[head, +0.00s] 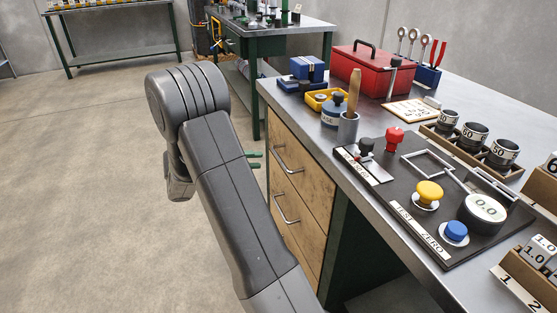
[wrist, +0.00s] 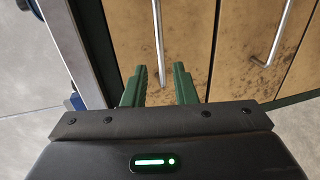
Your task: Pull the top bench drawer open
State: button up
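The top bench drawer (head: 298,147) has a wooden front and looks shut, flush with the bench. Its silver bar handle (head: 285,163) also shows in the wrist view (wrist: 158,38). My gripper (head: 253,160) has two green fingers, spread apart and empty, just left of the handle in the head view. In the wrist view the fingertips (wrist: 158,80) point at the drawer front, with one end of the handle between them in the picture. I see no contact with the handle. My arm hides part of the bench's left side.
A lower drawer (head: 303,203) with a similar handle (head: 285,212) sits beneath. The benchtop above holds a control panel (head: 400,210), a grey cup (head: 348,130) and a red toolbox (head: 372,72). The floor (head: 90,180) left of the bench is clear.

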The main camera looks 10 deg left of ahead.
aim_at(279, 158)
jog(key=b+x, duration=0.1)
jog(key=x, duration=0.7)
jog(key=shift+w+d+f, duration=0.1)
jog(key=shift+w+d, duration=0.1)
jog(key=shift+d, duration=0.1)
grip_shut()
